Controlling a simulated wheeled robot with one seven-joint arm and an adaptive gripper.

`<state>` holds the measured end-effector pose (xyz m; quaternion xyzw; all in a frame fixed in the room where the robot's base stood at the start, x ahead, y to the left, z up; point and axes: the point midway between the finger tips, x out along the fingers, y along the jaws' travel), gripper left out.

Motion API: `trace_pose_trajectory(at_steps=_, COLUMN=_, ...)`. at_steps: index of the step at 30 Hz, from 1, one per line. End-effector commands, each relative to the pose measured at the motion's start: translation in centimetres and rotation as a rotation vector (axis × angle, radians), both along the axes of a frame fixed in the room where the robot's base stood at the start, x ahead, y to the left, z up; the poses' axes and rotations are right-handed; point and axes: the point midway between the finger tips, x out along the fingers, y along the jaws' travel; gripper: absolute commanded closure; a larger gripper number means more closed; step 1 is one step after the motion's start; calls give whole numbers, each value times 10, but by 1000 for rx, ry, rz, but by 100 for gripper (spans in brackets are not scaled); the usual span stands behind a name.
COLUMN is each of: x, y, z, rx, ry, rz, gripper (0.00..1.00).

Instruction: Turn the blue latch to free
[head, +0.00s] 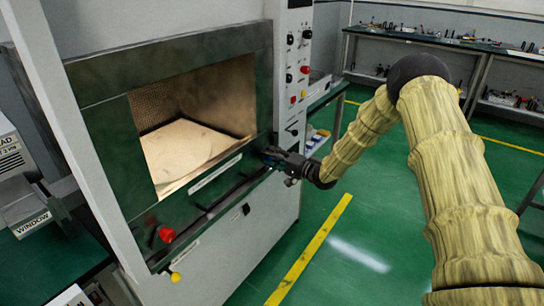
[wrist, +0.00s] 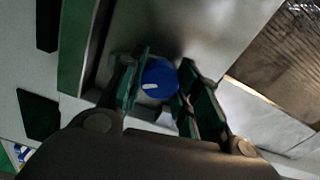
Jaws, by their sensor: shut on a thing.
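The blue latch (wrist: 158,80) is a round blue knob with a white mark on its face, in the middle of the wrist view. My gripper's two dark green finger pads stand on either side of it, shut on the knob. In the head view my gripper (head: 274,157) is at the right edge of the microwave generator's front (head: 98,90), beside the chamber opening. It hides the blue latch there. The white mark points to the left in the wrist view.
A red knob (head: 167,234) and a yellow knob (head: 175,277) are at the lower left of the front. A control panel (head: 298,60) rises above my gripper.

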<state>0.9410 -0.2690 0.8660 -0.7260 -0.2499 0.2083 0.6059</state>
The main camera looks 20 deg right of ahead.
Motion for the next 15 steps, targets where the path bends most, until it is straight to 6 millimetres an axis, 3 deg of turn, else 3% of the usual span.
trace_pose_trajectory(at_steps=15, x=1, y=-4, z=0, rx=28, ry=23, rz=-7, gripper=92)
